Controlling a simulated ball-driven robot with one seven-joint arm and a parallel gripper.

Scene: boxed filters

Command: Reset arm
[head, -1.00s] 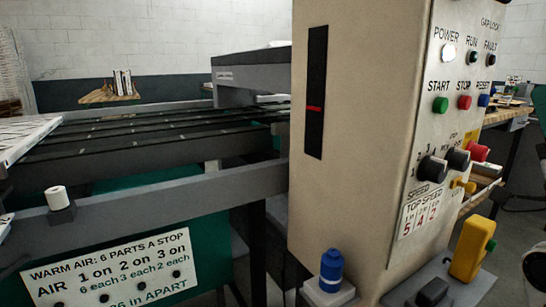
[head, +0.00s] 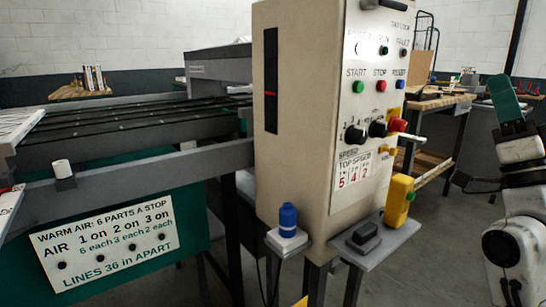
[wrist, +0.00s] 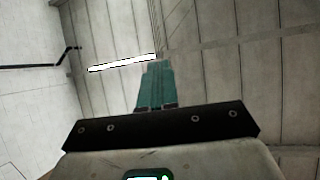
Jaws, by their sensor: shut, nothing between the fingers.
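My arm stands at the right edge of the head view, white and grey, with my gripper (head: 499,82) at its upper end. The green fingers point up, clear of the control cabinet. In the wrist view my gripper (wrist: 158,66) shows two green fingers pressed together with nothing between them. Behind them are only the ceiling, a bright lamp strip and a pale wall. The lower arm is cut off by the frame edge.
A beige control cabinet (head: 310,150) with buttons and knobs stands mid-view. A shelf (head: 390,245) with a yellow pendant (head: 398,200) juts from it. A conveyor (head: 120,130) runs left. A workbench (head: 440,103) stands behind. Floor between cabinet and arm looks clear.

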